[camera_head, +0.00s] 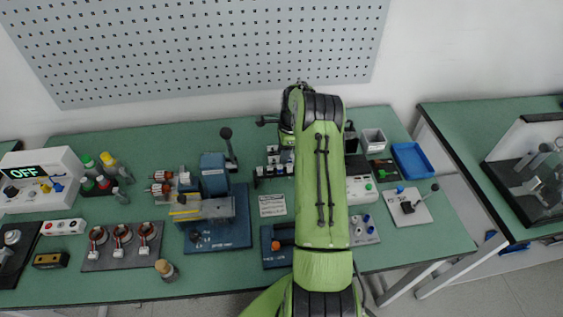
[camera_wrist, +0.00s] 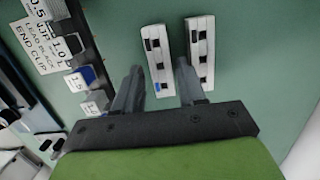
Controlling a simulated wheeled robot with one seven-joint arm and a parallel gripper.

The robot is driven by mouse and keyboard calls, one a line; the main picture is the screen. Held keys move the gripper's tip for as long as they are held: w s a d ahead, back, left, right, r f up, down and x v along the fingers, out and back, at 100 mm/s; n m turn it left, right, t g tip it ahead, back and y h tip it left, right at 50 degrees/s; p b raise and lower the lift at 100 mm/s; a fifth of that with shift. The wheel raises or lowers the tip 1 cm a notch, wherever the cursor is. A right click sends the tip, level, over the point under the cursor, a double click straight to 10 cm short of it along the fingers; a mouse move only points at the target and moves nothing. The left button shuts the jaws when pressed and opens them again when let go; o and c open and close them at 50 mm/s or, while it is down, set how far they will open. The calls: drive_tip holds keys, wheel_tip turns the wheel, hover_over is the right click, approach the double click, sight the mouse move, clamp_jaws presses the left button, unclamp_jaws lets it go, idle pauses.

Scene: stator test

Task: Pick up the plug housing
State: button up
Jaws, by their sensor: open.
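In the wrist view two white slotted blocks with dark openings lie on the green bench. They look like plug housings, though I cannot tell which one the task means. The left block (camera_wrist: 154,38) has a small blue spot near its near end and appears between my fingers. The right block (camera_wrist: 207,30) is beside it, partly behind my right finger. My gripper (camera_wrist: 160,66) is open, with nothing held; whether the fingers are level with the blocks is unclear. In the head view my arm hides the gripper and these blocks.
Labelled clips (camera_wrist: 88,76) and a lettered sign (camera_wrist: 45,45) stand left of my fingers. In the head view a blue tray (camera_head: 428,176) and a grey box (camera_head: 373,133) stand right of my arm. Fixtures crowd the left of the bench. Bare green surface lies around the white blocks.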

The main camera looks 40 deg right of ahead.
wheel_tip(320, 180, down, 3)
drive_tip(key=shift+w+a+r, duration=0.1)
drive_tip(key=shift+w+r, duration=0.05)
drive_tip(key=shift+r, duration=0.1)
drive_tip(key=shift+c, duration=0.3)
clamp_jaws()
wheel_tip(320, 180, up, 10)
drive_tip(key=shift+p, duration=0.4)
